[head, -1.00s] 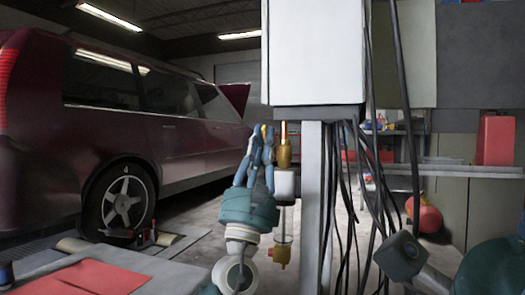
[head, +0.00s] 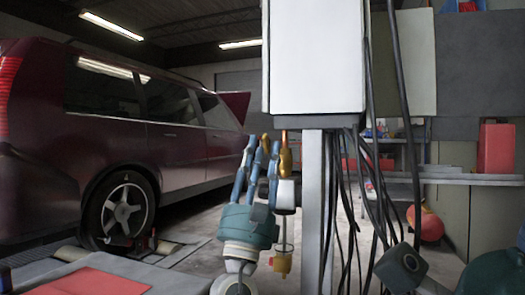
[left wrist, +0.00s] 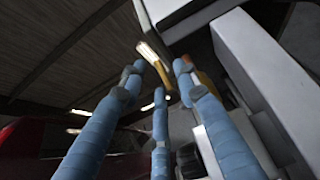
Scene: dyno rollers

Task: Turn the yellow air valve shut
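The yellow air valve shows in the head view as an upright brass-yellow piece (head: 285,155) beside the grey post, under the white cabinet. A smaller yellow part, which looks like its handle, shows between my left fingertips, and in the left wrist view (left wrist: 166,76). My left gripper (head: 260,147) points up, its blue fingers spread around that part, beside the brass piece. In the left wrist view the fingers (left wrist: 158,78) stand apart; contact cannot be told. A finger partly hides more yellow at the right there. My right gripper's fingers do not show.
The white cabinet (head: 314,58) hangs just above the valve on a grey post (head: 312,215). Black cables (head: 350,215) hang right of the post. A clear bowl with a yellow base (head: 282,263) is below the valve. A dark red van (head: 150,130) stands at left.

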